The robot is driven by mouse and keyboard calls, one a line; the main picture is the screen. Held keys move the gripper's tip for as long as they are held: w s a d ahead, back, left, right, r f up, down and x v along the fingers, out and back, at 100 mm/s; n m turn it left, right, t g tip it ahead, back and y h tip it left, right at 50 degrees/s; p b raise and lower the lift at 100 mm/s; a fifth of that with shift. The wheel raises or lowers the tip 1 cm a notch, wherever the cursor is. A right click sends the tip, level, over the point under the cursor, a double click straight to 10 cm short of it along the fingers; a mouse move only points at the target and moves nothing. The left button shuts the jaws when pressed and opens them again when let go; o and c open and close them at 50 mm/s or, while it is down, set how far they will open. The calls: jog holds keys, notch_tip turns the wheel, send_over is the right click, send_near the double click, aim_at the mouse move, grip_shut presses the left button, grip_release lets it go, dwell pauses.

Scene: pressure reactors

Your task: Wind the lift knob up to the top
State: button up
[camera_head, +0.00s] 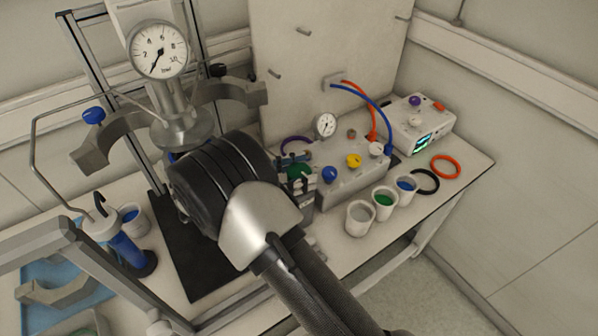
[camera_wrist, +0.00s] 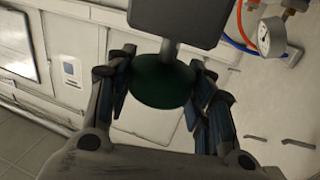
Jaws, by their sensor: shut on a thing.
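The lift knob is a dark green round knob (camera_wrist: 160,82) on a short grey stem below a dark block (camera_wrist: 180,18) in the wrist view. My gripper (camera_wrist: 162,72) has one finger on each side of it and is shut on it. In the head view my gripper (camera_head: 296,170) reaches in from behind my black wrist, and a bit of the green knob (camera_head: 299,171) shows between the fingers. The reactor head with its pressure gauge (camera_head: 158,50) stands at the upper left. My wrist hides what is below the head, so the lift's height cannot be told.
Two clamp halves (camera_head: 232,94) flank the reactor head. A grey valve box (camera_head: 345,178) with coloured knobs and hoses stands close right of my gripper, with several cups (camera_head: 360,218) before it. A controller (camera_head: 418,124) stands at the back right. A blue cylinder (camera_head: 128,250) is at left.

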jog(key=shift+d+r, duration=0.1)
jog(key=o, duration=1.1)
jog(key=shift+n+t, duration=0.3)
jog(key=shift+t, duration=0.1)
